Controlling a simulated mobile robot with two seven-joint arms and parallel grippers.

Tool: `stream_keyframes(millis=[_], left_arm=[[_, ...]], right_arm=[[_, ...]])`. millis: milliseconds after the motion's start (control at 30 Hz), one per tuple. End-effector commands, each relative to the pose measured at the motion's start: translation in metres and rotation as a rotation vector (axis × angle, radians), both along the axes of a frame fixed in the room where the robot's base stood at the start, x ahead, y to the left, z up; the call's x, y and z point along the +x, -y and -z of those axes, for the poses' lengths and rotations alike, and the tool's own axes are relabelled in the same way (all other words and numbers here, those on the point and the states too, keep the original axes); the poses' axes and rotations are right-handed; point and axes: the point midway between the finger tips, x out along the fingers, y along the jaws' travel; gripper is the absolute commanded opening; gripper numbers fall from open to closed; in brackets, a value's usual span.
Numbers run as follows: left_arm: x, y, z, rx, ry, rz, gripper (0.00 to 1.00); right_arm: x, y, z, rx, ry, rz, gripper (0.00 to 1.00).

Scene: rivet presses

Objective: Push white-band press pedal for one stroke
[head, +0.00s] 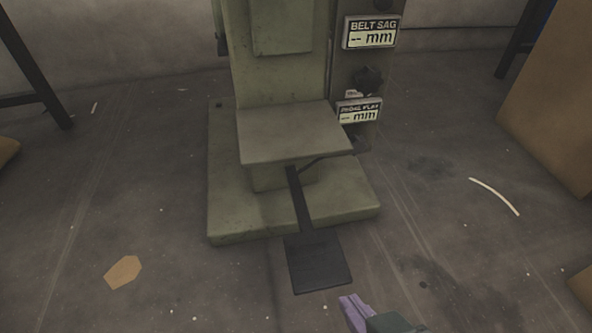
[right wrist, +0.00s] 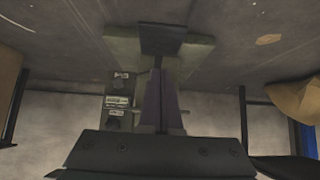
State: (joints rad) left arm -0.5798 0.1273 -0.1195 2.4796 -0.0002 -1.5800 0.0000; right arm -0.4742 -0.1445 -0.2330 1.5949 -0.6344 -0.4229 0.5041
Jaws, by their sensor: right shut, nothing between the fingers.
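The green press (head: 285,70) stands on a green base plate (head: 235,225); its upper part is outside the head view, and I see no white band on it. Its black pedal (head: 319,264) sticks out over the floor in front of the base on a dark lever (head: 299,205). The pedal also shows in the right wrist view (right wrist: 163,40). My right gripper (head: 349,300), with purple fingers, is shut and empty, just in front and to the right of the pedal, apart from it in the head view. My left gripper is not in view.
Two readouts, belt sag (head: 371,32) and pedal play (head: 359,111), show dashes beside a dark knob (head: 367,80). A brown scrap (head: 123,272) and a pale curved strip (head: 494,196) lie on the floor. A brown box (head: 555,100) stands at right. Floor around the pedal is clear.

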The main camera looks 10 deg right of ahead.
Motion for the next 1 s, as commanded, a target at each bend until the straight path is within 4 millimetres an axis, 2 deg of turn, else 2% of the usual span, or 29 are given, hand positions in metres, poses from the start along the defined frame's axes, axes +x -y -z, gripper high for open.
stream_keyframes(millis=[33,433,567,667,1000], left_arm=[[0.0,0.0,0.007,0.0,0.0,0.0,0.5],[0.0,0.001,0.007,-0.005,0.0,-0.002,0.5],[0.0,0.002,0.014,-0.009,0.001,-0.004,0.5],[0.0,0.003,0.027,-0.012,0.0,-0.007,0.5],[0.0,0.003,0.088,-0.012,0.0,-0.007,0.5]], right_arm=[[0.0,-0.001,0.007,0.001,0.001,-0.001,0.0],[0.0,-0.002,0.007,0.002,0.003,-0.004,0.0],[0.005,-0.002,0.015,0.002,0.004,-0.005,0.0],[0.015,-0.002,0.027,0.001,0.006,-0.005,0.0],[0.067,-0.004,0.082,0.001,0.005,-0.005,0.0]])
